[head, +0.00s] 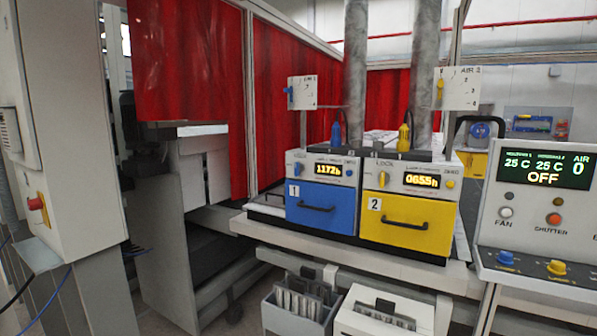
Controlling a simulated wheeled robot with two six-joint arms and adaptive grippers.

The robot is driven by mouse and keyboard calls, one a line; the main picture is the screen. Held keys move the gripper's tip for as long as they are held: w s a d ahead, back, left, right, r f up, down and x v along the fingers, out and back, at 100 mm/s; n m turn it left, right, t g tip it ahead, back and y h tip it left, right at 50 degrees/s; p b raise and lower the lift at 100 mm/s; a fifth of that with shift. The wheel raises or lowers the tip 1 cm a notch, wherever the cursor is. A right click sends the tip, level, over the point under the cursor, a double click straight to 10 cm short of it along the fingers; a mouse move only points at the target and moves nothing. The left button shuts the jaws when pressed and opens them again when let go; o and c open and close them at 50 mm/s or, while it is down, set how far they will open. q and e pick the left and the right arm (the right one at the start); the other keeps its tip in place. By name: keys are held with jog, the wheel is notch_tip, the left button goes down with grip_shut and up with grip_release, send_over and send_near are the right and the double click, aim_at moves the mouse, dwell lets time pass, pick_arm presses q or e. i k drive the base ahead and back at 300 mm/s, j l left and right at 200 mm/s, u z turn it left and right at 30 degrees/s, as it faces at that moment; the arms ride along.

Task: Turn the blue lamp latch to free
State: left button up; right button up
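The blue lamp unit (320,207), marked 1, stands on the bench in the middle of the head view. Its blue latch knob (298,168) is at the upper left of its white panel, left of a display reading 1172h. The knob is small and looks roughly upright; I cannot tell its exact setting. A smaller blue knob (349,173) sits right of the display. Neither of my grippers is in view, and nothing covers the blue unit's front.
A yellow unit (408,222), marked 2, stands directly right with a yellow latch knob (382,179). A control console (539,215) reading OFF is at the right. Grey bin (278,319) and white bin (362,325) stand below. The space before the units looks clear.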

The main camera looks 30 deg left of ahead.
aim_at(298, 167)
jog(key=u, duration=1.35)
